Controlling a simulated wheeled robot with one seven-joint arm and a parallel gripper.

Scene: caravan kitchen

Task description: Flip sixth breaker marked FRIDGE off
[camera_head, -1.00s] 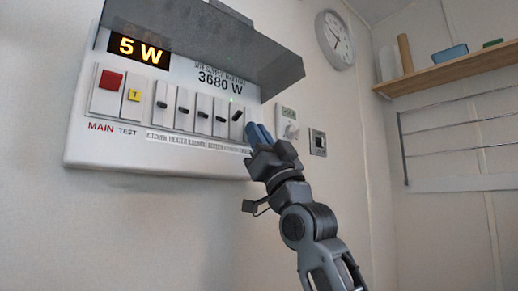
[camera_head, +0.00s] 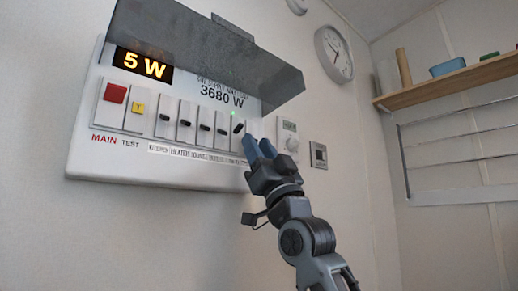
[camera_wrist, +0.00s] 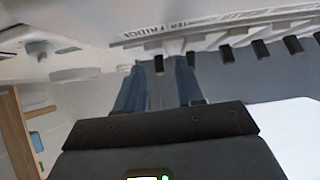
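The white breaker box (camera_head: 110,170) hangs on the wall, with a red MAIN switch (camera_head: 115,93), a yellow TEST button (camera_head: 137,107) and a row of black-levered breakers (camera_head: 204,127). A lever near the right end (camera_head: 238,128) is tilted, unlike the level ones to its left; a green light is above it. My gripper (camera_head: 259,146) is at the lower right end of the row, its blue fingers apart and empty. In the wrist view, the gripper (camera_wrist: 159,88) points at the panel. The inverted FRIDGE label (camera_wrist: 165,29) and a dark lever (camera_wrist: 159,63) lie ahead between the fingertips. Contact is unclear.
A grey lid (camera_head: 205,50) juts out above the breakers. A thermostat (camera_head: 288,138) and a small wall switch (camera_head: 319,155) are right of the box. A clock (camera_head: 334,53), a wooden shelf (camera_head: 450,80) and a wire rack (camera_head: 455,150) are further right. Space below the box is clear.

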